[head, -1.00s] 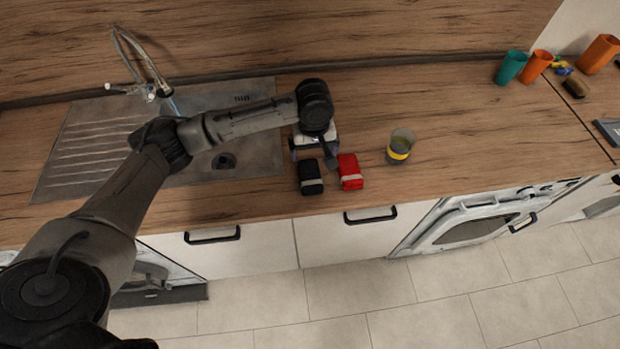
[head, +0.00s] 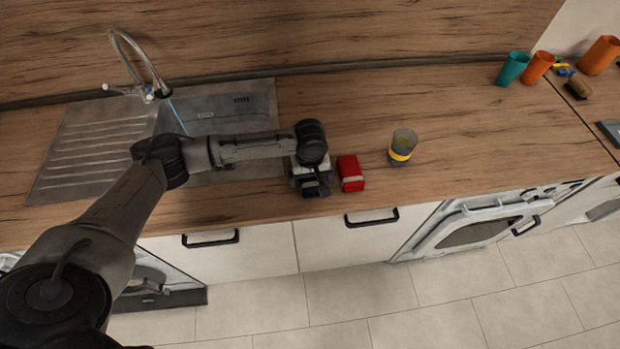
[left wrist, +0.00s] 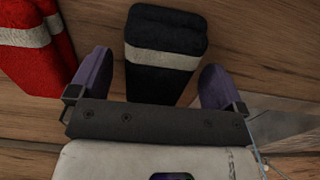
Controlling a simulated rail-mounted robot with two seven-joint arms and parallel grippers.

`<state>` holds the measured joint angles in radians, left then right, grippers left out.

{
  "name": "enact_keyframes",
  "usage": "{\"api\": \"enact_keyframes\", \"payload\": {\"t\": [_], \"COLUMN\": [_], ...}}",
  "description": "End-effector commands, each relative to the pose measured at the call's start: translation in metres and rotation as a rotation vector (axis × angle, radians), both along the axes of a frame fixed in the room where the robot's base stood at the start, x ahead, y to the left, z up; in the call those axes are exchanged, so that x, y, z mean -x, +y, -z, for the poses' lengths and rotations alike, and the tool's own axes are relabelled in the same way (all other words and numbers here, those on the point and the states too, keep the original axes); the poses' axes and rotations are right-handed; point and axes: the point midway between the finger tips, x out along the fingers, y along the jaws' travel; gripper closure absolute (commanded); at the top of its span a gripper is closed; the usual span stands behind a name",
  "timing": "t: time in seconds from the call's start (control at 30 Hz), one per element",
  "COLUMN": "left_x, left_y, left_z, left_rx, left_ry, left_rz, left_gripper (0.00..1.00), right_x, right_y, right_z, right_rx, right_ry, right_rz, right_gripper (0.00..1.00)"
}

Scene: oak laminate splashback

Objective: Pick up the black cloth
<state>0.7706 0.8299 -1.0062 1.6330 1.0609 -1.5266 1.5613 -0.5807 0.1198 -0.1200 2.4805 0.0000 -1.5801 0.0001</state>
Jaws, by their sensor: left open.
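The black cloth (left wrist: 162,62) is a folded black bundle with a pale band, lying on the wooden counter. In the left wrist view it sits between the two fingers of my left gripper (left wrist: 155,82), which is open. One finger is at each side of the cloth, and I see no firm grip on it. In the head view my left gripper (head: 314,183) is over the cloth and mostly hides it. My right gripper is not in view.
A red folded cloth (head: 350,173) with a pale band lies close beside the gripper; it also shows in the left wrist view (left wrist: 35,45). A glass with a yellow band (head: 401,148) stands further right. The sink (head: 90,150) and tap (head: 140,65) are to the left.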

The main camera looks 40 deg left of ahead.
Motion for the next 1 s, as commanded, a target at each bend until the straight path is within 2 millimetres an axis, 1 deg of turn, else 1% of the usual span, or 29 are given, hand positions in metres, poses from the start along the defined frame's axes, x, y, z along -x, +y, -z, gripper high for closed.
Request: {"api": "enact_keyframes", "payload": {"t": [0.1,0.37,0.9,0.93,1.0], "left_x": [0.0001,0.0001,0.0000,0.0000,0.0000], "left_y": [0.0000,0.0000,0.0000,0.0000,0.0000], "left_z": [0.0066,0.0074,0.0071,0.0070,0.0070], "left_rx": [0.000,-0.001,-0.001,-0.001,-0.001], "left_ry": [0.000,-0.001,-0.001,-0.001,-0.001], "left_rz": [0.001,0.001,0.001,0.001,0.001], "left_gripper": [0.04,0.04,0.56,0.58,0.58], "right_x": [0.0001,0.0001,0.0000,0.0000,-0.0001], "right_y": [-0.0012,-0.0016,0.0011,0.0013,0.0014], "right_z": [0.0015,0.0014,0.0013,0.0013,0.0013], "right_rx": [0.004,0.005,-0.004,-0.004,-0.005], "right_ry": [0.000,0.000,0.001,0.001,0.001], "right_rz": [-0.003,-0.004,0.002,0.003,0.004], "right_gripper": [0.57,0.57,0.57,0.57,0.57]}}
